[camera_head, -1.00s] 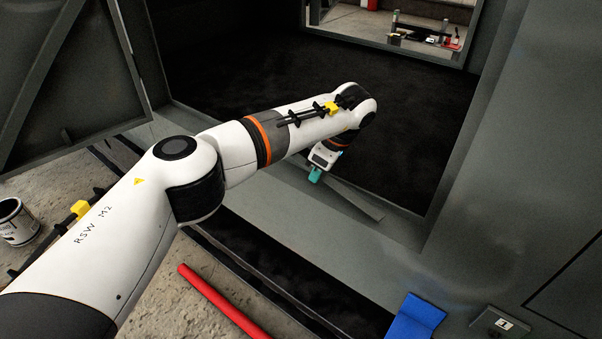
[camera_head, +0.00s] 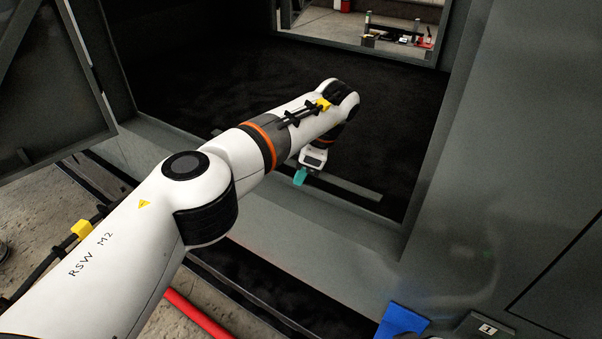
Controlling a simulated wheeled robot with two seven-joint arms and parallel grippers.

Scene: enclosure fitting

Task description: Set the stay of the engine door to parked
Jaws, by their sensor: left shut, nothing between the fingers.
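The engine door (camera_head: 45,85) is a dark grey panel standing open at the left. A flat grey bar (camera_head: 352,188), which looks like the stay, lies just inside the sill of the enclosure opening, roughly parallel to the sill. No clip or catch for the bar can be made out. My right gripper is not in view.
The grey sill (camera_head: 290,210) runs below the opening, with a dark interior floor (camera_head: 215,95) behind it. A grey wall panel (camera_head: 510,150) bounds the right. A blue piece (camera_head: 402,320) and a numbered tag (camera_head: 487,329) are at the bottom. A red bar (camera_head: 198,315) lies on the ground.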

